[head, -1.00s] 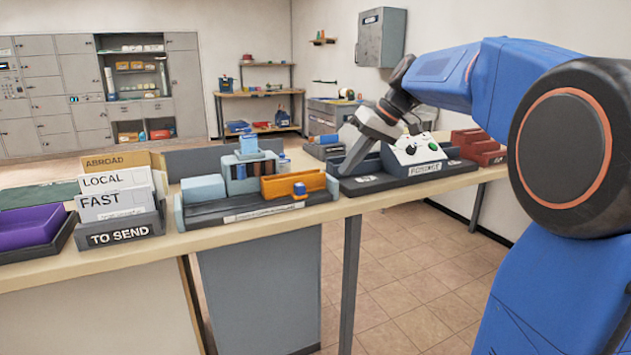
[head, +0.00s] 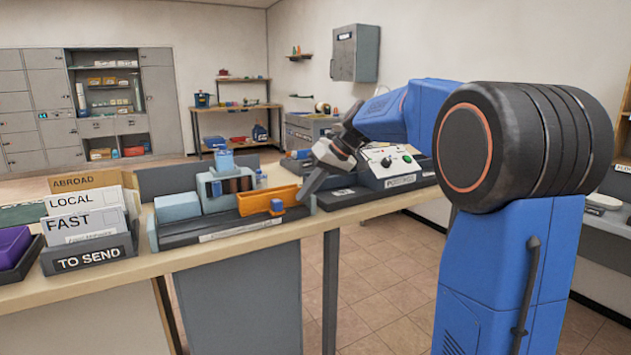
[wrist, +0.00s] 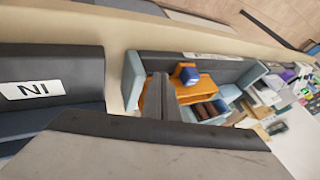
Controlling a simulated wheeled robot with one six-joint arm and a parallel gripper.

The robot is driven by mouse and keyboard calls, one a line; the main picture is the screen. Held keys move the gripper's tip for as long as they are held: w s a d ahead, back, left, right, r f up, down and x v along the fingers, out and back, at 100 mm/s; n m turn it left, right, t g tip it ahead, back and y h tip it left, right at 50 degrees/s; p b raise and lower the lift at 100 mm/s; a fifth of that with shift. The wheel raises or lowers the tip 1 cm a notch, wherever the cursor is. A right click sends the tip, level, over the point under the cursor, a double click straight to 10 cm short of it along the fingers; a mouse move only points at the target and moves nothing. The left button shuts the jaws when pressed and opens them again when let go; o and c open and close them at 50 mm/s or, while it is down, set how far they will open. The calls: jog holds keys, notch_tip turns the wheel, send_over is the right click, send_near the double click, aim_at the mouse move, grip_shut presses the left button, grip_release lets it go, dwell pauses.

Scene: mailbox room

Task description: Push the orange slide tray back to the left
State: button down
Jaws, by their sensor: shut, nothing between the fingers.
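The orange slide tray (head: 254,200) sits at the right part of a dark rail base (head: 205,226), with a blue knob (head: 277,205) on its front. A pale blue block (head: 178,207) is at the left end of the base. My gripper (head: 304,197) is shut and empty, pointing down just right of the tray, by the base's right end. In the wrist view my shut fingers (wrist: 158,92) overlap the edge of the orange tray (wrist: 204,82); I cannot tell whether they touch it.
A rack (head: 228,186) with dark bottles stands behind the tray. A TO SEND letter holder (head: 90,255) stands to the left. The table's front edge (head: 200,258) runs below.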

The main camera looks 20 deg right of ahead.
jog(key=shift+s+a+f, duration=0.1)
jog(key=shift+s+a, duration=0.05)
jog(key=shift+a, duration=0.9)
jog(key=shift+s+a, duration=0.1)
jog(key=shift+a, duration=0.95)
jog(key=s+a, duration=0.1)
jog(key=a, duration=0.6)
jog(key=s+a, duration=0.1)
jog(key=a, duration=1.3)
jog(key=shift+s+a, duration=0.4)
